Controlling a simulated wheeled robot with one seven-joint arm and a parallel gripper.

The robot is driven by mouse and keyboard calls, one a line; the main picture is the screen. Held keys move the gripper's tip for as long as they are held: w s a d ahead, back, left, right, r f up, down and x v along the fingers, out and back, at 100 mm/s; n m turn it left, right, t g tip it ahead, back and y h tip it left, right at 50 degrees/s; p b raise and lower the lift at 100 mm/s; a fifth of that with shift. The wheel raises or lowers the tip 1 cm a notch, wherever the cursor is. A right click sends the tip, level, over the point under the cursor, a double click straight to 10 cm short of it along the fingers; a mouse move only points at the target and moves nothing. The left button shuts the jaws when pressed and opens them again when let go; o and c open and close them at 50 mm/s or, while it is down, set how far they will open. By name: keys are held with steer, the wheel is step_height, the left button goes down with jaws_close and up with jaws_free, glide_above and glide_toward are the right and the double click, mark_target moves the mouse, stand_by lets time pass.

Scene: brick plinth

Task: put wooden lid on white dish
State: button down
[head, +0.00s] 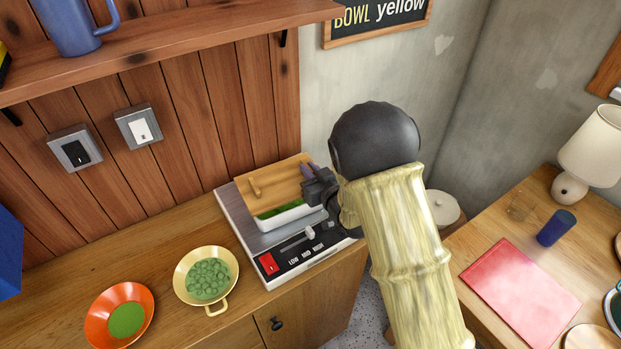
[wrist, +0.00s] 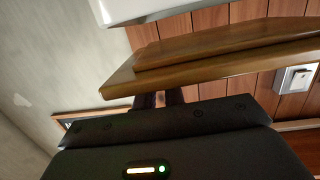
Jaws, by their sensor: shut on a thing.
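The wooden lid (head: 272,184) is a flat rectangular board with a small raised grip. My gripper (head: 312,178) is shut on the lid's right edge. The lid is over the back part of the white dish (head: 290,219), whose front rim and green contents show below it. In the wrist view the lid (wrist: 220,52) runs edge-on across the picture, above my gripper (wrist: 168,98), with part of the white dish (wrist: 150,8) beyond it. Whether the lid touches the dish rim is not clear.
The dish stands on a grey hotplate (head: 237,212) with a red switch (head: 268,264) and a slider. A yellow pan (head: 221,300) and an orange bowl (head: 98,314) are on the counter at left. A wooden shelf (head: 180,43) overhangs the back. A side table (head: 462,240) is at right.

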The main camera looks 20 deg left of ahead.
steer(key=shift+f, duration=1.5)
steer(key=shift+f, duration=0.15)
steer(key=c, duration=1.5)
jaws_free()
steer(key=b+v, duration=0.3)
steer(key=v, duration=0.9)
